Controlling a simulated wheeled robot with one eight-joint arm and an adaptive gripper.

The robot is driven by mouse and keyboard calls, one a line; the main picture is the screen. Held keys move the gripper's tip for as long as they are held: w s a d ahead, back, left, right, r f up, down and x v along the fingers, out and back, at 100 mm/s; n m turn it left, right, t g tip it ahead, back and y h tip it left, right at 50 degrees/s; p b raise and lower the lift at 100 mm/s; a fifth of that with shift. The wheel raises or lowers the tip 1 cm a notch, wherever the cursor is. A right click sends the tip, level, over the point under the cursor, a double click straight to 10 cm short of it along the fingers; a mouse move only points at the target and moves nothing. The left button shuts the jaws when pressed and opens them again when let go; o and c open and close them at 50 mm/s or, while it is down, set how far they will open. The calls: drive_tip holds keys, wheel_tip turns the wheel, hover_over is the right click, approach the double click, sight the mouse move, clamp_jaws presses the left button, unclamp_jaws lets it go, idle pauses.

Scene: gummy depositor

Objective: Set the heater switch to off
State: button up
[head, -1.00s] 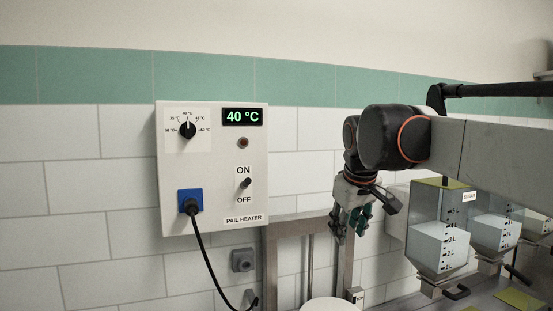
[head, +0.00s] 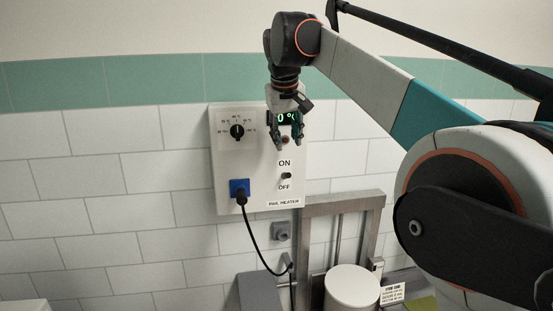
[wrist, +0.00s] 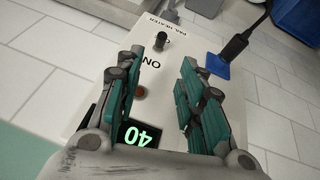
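The heater switch (head: 286,176) is a small dark lever on the white pail heater box (head: 226,180), between the ON and OFF labels. It also shows in the wrist view (wrist: 160,41), beyond my fingertips. Which way the lever leans is too small to tell. My gripper (head: 286,145) points down in front of the box's upper right part, above the switch in the head view, and partly covers the green temperature display (head: 287,118). In the wrist view my gripper (wrist: 161,58) is open, with nothing between its teal-padded fingers. The switch is apart from both fingers.
The box also carries a temperature dial (head: 237,131) and a blue socket (head: 239,187) with a black plug and hanging cable (head: 253,238). A red-brown lamp (wrist: 139,91) lies between display and switch. A metal frame (head: 342,199) and white pail (head: 352,287) stand below right.

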sight(287, 176)
drive_tip(key=p+x, duration=0.2)
drive_tip(key=x, duration=1.1)
drive_tip(key=shift+w+a+f, duration=0.1)
drive_tip(key=shift+w+f, duration=0.05)
drive_tip(key=shift+f, duration=0.2)
drive_tip(key=shift+c, duration=0.5)
clamp_jaws()
